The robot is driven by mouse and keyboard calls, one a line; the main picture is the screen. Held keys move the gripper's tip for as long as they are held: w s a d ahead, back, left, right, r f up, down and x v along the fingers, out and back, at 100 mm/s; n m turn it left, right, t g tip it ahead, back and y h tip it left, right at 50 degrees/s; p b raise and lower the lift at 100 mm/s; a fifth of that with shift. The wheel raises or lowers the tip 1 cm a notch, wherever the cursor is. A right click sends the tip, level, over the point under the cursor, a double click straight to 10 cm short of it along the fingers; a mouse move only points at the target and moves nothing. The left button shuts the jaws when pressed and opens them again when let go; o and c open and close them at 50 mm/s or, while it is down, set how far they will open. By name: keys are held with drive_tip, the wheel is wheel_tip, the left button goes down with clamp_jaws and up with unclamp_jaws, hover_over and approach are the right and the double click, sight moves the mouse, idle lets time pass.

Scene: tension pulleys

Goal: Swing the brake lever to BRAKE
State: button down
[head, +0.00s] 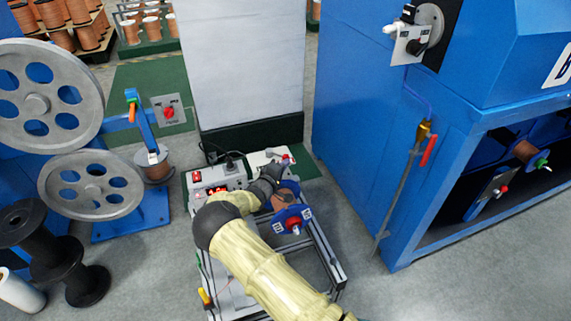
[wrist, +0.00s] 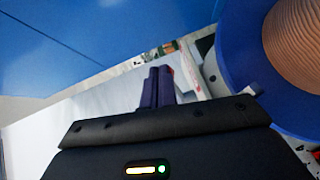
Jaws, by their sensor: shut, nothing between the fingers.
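My gripper (head: 278,168) reaches over the bench frame. In the wrist view its dark fingers (wrist: 156,86) are pressed together with nothing between them. A small red-ended part (head: 287,157) shows at a pale plate (head: 258,158) just beyond the fingers. It may be the brake lever, but its markings are not readable and the gripper partly hides it. In the wrist view a bit of red (wrist: 169,71) shows right behind the fingertips. I cannot tell whether they touch it.
A blue-flanged copper spool (wrist: 295,45) is close on the right in the wrist view. A control box (head: 215,180) with a red display sits left of my gripper. A pale cabinet (head: 248,60) stands behind, a blue machine (head: 370,130) right, grey pulleys (head: 50,95) left.

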drive_tip(key=shift+w+d, duration=0.15)
drive_tip(key=shift+d, duration=0.1)
drive_tip(key=shift+d+r, duration=0.1)
idle(0.3)
drive_tip(key=shift+r+p, duration=0.1)
drive_tip(key=shift+p, duration=0.3)
drive_tip(key=s+r+p, duration=0.1)
drive_tip(key=s+p, duration=0.4)
drive_tip(key=s, duration=0.8)
drive_tip(key=shift+d+r+p, duration=0.35)
drive_tip(key=shift+p, duration=0.05)
